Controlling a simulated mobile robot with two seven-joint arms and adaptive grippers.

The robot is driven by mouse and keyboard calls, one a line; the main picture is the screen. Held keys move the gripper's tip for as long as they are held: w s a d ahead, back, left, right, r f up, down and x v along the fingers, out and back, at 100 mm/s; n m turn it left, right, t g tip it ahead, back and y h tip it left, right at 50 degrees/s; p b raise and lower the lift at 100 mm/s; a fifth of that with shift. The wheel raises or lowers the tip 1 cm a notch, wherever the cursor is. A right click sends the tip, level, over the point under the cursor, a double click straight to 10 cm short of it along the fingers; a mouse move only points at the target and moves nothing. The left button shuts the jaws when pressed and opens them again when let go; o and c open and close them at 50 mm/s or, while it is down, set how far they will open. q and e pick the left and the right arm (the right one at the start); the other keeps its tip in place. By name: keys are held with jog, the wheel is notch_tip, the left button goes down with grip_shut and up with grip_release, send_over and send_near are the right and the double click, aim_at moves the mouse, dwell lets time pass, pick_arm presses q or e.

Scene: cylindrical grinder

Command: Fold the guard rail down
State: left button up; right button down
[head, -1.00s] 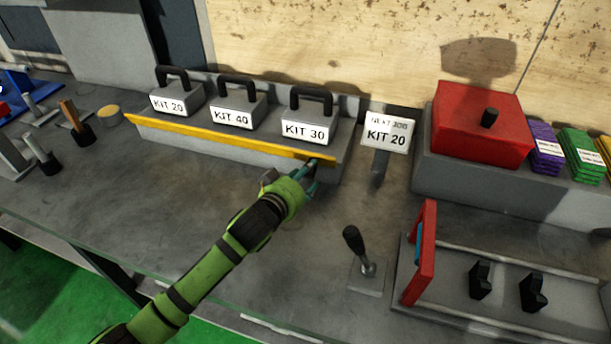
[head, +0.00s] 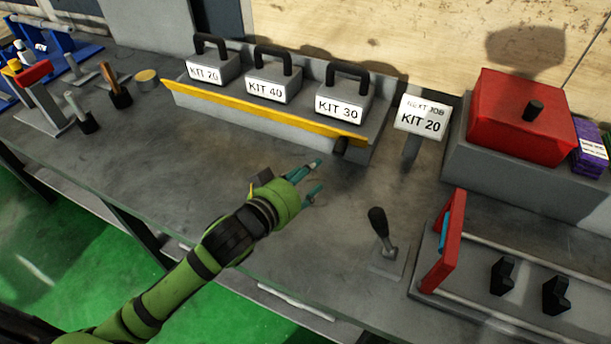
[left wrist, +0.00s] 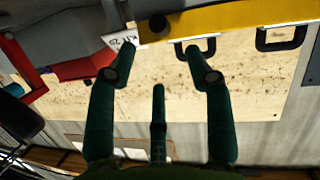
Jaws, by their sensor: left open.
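The guard rail is a long yellow bar (head: 262,114) along the front of the kit shelf (head: 300,128) in the head view. It stands up across the lower fronts of the kits. A dark knob (head: 341,146) sits at its right end. The rail also shows along the top of the left wrist view (left wrist: 230,20), with the knob (left wrist: 159,24) beyond the fingers. My left gripper (head: 317,177) is open and empty, in front of the rail's right end and apart from it. My right gripper is in neither view.
Three kits with black handles, KIT 20 (head: 210,66), KIT 40 (head: 270,84) and KIT 30 (head: 342,99), stand behind the rail. A sign (head: 422,116) reads NEXT JOB KIT 20. A black lever (head: 381,228) and a red-ended fixture (head: 445,243) stand at right. The bench before the rail is clear.

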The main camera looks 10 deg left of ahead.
aim_at(337, 154)
pick_arm(q)
jog(key=shift+s, duration=0.15)
jog(key=d+n+h+p, duration=0.3)
jog(key=d+n+h, duration=0.25)
jog(key=n, duration=0.75)
jog(key=w+a+n+t+y, duration=0.1)
jog(key=n, duration=0.6)
jog(key=w+f+n+t+y+p, duration=0.1)
jog(key=n+y, duration=0.1)
jog(key=n, duration=0.5)
jog(key=w+a+f+n+t+y+p, duration=0.1)
jog(key=n, duration=0.6)
jog(key=shift+w+a+f+y, duration=0.15)
jog(key=shift+w+a+y, duration=0.1)
jog(key=shift+a+y, duration=0.1)
jog(key=shift+w+a+f+n+y, duration=0.15)
jog(key=shift+f+n+y, duration=0.1)
jog(key=shift+n, duration=0.35)
jog(key=shift+w+a+f+n+y, duration=0.15)
jog(key=shift+f+n+y, duration=0.1)
jog(key=shift+n, duration=0.35)
jog(key=x, duration=0.6)
jog(key=shift+w+d, duration=0.15)
jog(key=shift+w, duration=0.2)
